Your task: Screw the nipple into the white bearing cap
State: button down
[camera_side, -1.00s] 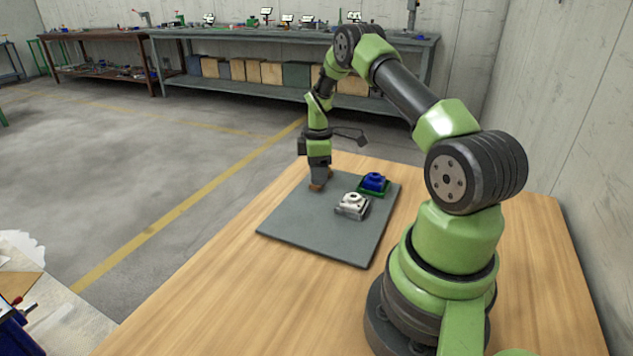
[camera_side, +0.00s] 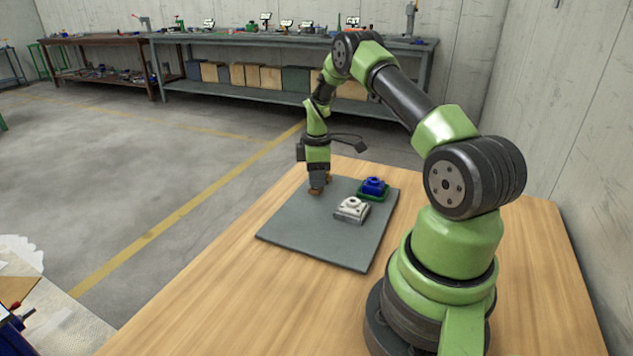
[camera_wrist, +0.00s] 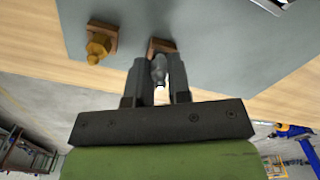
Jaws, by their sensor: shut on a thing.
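My gripper (camera_wrist: 159,80) is shut on a silver-grey nipple (camera_wrist: 159,68), which shows between the two fingers in the wrist view. A brown block (camera_wrist: 161,45) lies just beyond the nipple; I cannot tell whether the nipple still touches it. In the side view my gripper (camera_side: 317,186) is low over the far left part of the grey mat, and its fingertips are hard to make out. The white bearing cap (camera_side: 351,210) sits on the mat to the right and nearer the camera, apart from my gripper.
A brass-coloured nipple (camera_wrist: 98,46) stands on a second brown block (camera_wrist: 107,32) beside the gripper. A blue cap (camera_side: 373,186) sits in a green tray (camera_side: 371,197) behind the white cap. The front of the grey mat (camera_side: 318,235) is clear.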

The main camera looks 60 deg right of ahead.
notch_tip(320, 180, up, 9)
jog(key=s+a, duration=0.4)
jog(key=s, duration=0.7)
jog(key=shift+a+r, duration=0.15)
jog(key=shift+a, duration=0.1)
jog(key=shift+f, duration=2.55)
jog(key=shift+f, duration=1.05)
